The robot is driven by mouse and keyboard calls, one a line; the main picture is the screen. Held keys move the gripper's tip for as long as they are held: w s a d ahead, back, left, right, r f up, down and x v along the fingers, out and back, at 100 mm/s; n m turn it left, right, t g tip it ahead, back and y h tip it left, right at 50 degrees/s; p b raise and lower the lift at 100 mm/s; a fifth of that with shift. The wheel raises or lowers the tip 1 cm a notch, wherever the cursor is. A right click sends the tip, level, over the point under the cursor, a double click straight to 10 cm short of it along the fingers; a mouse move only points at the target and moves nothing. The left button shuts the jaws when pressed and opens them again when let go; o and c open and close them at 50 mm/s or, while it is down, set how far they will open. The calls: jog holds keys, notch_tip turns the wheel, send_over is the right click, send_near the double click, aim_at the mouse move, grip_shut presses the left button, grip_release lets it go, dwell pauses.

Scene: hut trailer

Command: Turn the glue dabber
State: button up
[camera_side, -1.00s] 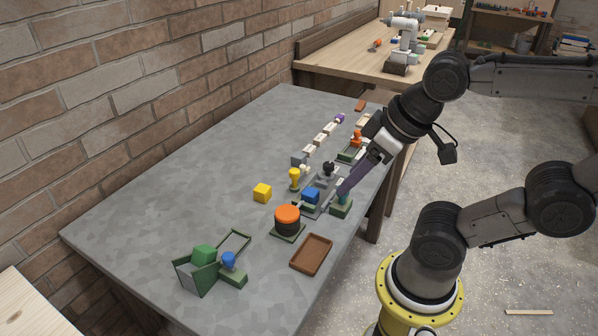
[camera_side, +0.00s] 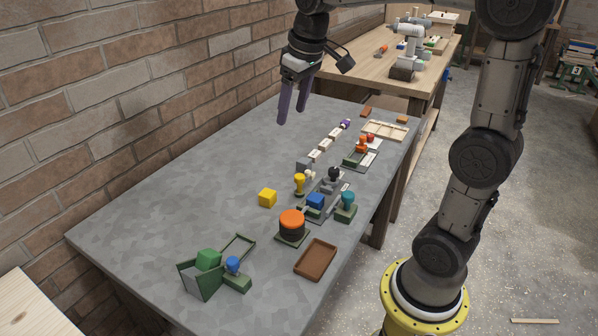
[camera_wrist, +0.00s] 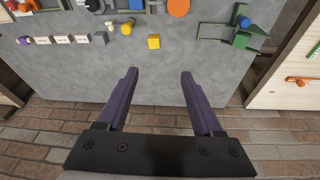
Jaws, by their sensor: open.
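No label marks the glue dabber, and I cannot tell which piece it is. Several knobbed pieces stand on the grey table: a teal knob on a green block (camera_side: 347,205), a yellow knob (camera_side: 299,182), a blue knob on a green base (camera_side: 234,268) and an orange-red knob (camera_side: 362,145). The yellow knob (camera_wrist: 127,28) and blue knob (camera_wrist: 244,21) also show in the wrist view. My gripper (camera_side: 291,118) is open and empty, high above the table's wall side, apart from every piece. Its two purple fingers (camera_wrist: 160,73) are spread wide in the wrist view.
A dark round piece with an orange top (camera_side: 291,222), a brown tray (camera_side: 316,260), a yellow cube (camera_side: 268,198) and a green block (camera_side: 208,259) share the table. White labelled blocks (camera_side: 325,145) form a row. The brick wall (camera_side: 130,90) borders the table's left; the table's left part is bare.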

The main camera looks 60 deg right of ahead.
jog(key=w+d+f+m+g, duration=0.1)
jog(key=w+d+f+g, duration=0.1)
jog(key=w+d+f, duration=0.5)
jog(key=m+g, duration=0.1)
send_over(299, 176)
notch_tip(299, 176, down, 6)
jog(key=shift+y, duration=0.4)
notch_tip(299, 176, down, 13)
jog(key=shift+f, duration=0.1)
jog(key=shift+d, duration=0.1)
grip_shut()
dwell(0.6)
